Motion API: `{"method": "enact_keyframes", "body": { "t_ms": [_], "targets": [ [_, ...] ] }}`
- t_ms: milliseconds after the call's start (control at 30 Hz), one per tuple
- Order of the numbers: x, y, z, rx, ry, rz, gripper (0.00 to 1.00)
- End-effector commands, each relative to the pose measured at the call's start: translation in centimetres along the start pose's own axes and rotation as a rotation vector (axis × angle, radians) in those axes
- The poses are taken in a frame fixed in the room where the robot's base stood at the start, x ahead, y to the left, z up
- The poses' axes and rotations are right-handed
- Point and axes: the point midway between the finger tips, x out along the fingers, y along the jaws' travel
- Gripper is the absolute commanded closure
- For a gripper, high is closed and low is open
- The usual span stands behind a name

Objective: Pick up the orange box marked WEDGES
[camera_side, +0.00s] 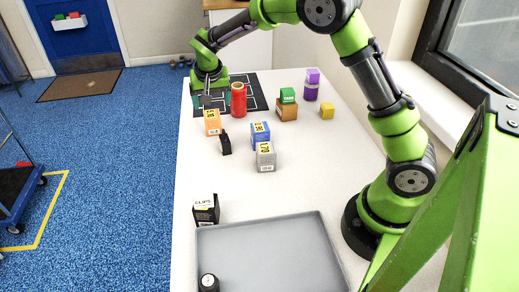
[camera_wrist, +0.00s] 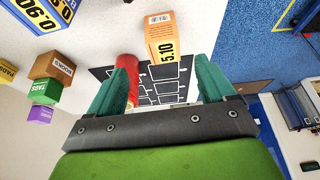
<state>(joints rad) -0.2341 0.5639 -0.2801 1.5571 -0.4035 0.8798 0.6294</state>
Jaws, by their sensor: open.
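An orange box (camera_side: 212,127) with a yellow label stands on the white table at the near edge of the black mat. In the wrist view the orange box (camera_wrist: 172,28) shows "5.10" on its label; I cannot read WEDGES on it. My gripper (camera_side: 205,100) is low over the mat, beyond the box in the side view. In the wrist view my gripper (camera_wrist: 164,64) has its teal fingers apart with nothing gripped, and the box lies ahead of the gap between them. Whether the fingers touch anything is unclear.
A red cylinder (camera_side: 238,100) stands close beside my gripper, partly behind one finger in the wrist view. A small black item (camera_side: 225,144), blue box (camera_side: 260,133) and grey box (camera_side: 265,158) stand nearby. A green box (camera_side: 287,95) sits on a brown one (camera_side: 286,112). A grey tray (camera_side: 270,245) lies in front.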

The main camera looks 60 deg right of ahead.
Motion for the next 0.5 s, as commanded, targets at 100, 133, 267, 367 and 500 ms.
{"method": "enact_keyframes", "body": {
  "t_ms": [100, 133, 267, 367, 500],
  "targets": [
    [2.8, 0.1, 0.0, 0.001, -0.003, 0.002, 0.17],
    [3.4, 0.0, 0.0, -0.001, -0.002, 0.002, 0.17],
    [5.6, 0.0, 0.0, 0.000, -0.003, 0.000, 0.17],
    [6.5, -0.1, 0.0, 0.000, -0.001, -0.002, 0.17],
    [7.3, -0.1, 0.0, 0.000, -0.001, -0.001, 0.17]
  ]
}}
